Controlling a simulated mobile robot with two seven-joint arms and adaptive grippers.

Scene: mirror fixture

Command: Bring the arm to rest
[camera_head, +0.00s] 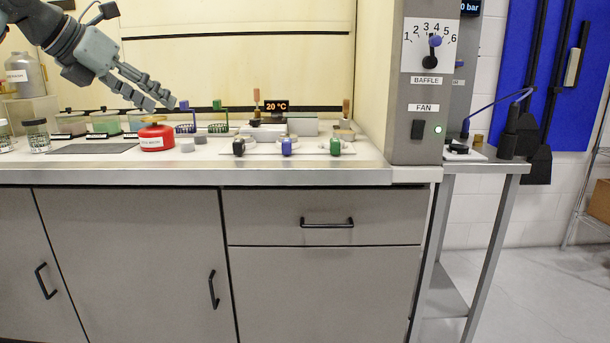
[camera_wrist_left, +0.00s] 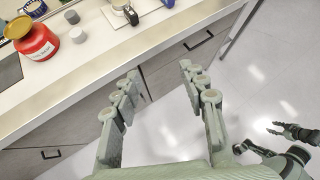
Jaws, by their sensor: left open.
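My left gripper (camera_head: 160,104) hangs in the air in front of the hood, at the upper left of the head view. It is above and apart from the red container (camera_head: 157,138) on the worktop. In the left wrist view its two fingers (camera_wrist_left: 160,71) are spread with nothing between them, over the cabinet front and floor. Dark jointed parts that look like my right gripper (camera_wrist_left: 268,138) show at the lower right of that view. Their finger opening is not clear. The right arm does not show in the head view.
The worktop (camera_head: 370,172) holds small grey blocks, racks, coloured valves (camera_head: 287,147) and tinted boxes (camera_head: 105,122). The hood's right post (camera_head: 413,75) carries the baffle dial and fan switch. A side table (camera_head: 490,164) stands to the right. Floor in front is clear.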

